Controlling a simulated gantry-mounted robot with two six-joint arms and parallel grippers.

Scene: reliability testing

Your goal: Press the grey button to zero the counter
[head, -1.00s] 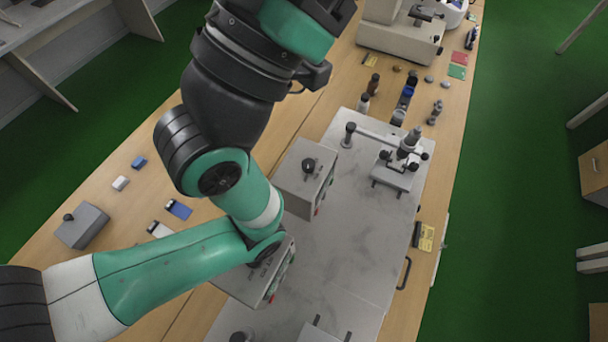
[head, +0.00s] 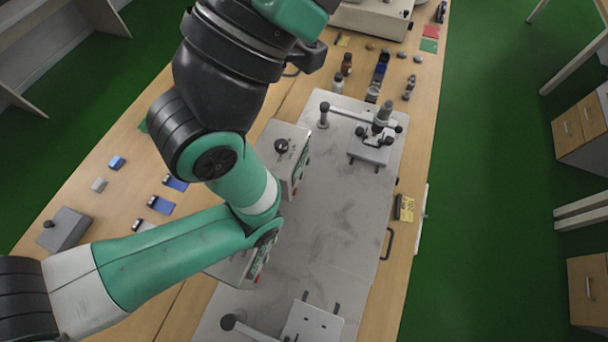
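Two grey control boxes stand on the metal plate. The farther control box (head: 272,136) has a black knob on top, and its front panel, facing right, is seen at a steep slant. The nearer control box (head: 226,268) is largely covered by my green and black arm. Small red and green parts show on both panels, but I cannot make out a grey button or a counter. My arm crosses the left half of the head view, passing over the boxes. Neither gripper can be seen.
A grey metal plate (head: 330,225) covers the middle of the wooden bench, with a lever fixture (head: 372,152) at its far end and another (head: 312,322) at its near end. Small bottles stand beyond. A grey box (head: 64,230) lies left. The plate's centre is clear.

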